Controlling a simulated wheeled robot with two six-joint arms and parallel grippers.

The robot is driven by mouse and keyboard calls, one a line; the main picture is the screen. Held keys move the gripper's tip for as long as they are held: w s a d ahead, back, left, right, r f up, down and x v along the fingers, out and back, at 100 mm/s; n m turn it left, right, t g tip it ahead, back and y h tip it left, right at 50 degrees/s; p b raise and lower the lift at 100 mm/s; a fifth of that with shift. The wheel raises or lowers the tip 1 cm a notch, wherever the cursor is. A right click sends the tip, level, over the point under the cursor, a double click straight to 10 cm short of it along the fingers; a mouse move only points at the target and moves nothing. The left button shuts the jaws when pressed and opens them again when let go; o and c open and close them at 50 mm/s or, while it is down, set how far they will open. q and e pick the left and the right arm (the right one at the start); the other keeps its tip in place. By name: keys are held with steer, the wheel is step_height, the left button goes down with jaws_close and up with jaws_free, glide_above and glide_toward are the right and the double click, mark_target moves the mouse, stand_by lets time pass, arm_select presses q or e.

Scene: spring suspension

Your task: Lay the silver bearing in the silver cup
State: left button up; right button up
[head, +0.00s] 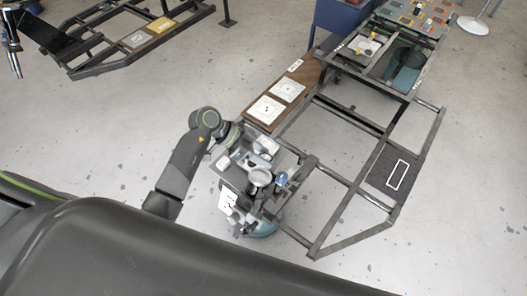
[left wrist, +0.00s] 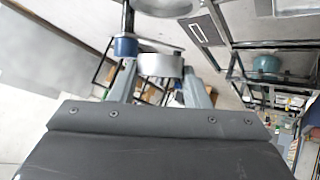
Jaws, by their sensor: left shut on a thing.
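My left gripper (head: 258,160) reaches in over the small cluttered stand in the head view. In the left wrist view its two grey fingers (left wrist: 160,82) are shut on a short silver cylinder, which looks like the silver bearing (left wrist: 161,66). A round silver dish, seemingly the silver cup (head: 260,177), sits just in front of the gripper on the stand. Its curved underside or rim seems to show at the top of the left wrist view (left wrist: 165,7). The bearing appears apart from the cup; its height above it cannot be told. My right gripper is not in view.
A blue piece (head: 281,179) on a post stands close beside the cup and shows near the left finger in the left wrist view (left wrist: 125,46). A teal bowl (head: 262,229) lies below the stand. A brown board with white cards (head: 266,110) lies behind.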

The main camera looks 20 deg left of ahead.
mark_target(256, 181)
arm_select(q)
steer(key=shift+s+a+f+b, duration=0.1)
steer(key=shift+s+f+b, duration=0.2)
steer(key=shift+f+b, duration=0.55)
steer(key=shift+s+a+f+b, duration=0.1)
steer(key=shift+s+f+b, duration=0.15)
steer(key=shift+f+b, duration=0.55)
steer(key=shift+s+f, duration=0.15)
steer(key=shift+s+a+f, duration=0.1)
steer(key=shift+s+f, duration=0.1)
steer(key=shift+f, duration=0.25)
steer(key=shift+s+a+f, duration=0.1)
steer(key=shift+s+f, duration=0.05)
steer(key=shift+f, duration=0.25)
steer(key=o, duration=0.9)
steer(key=shift+f, duration=0.1)
steer(key=shift+o, duration=1.1)
steer(key=shift+f, duration=0.1)
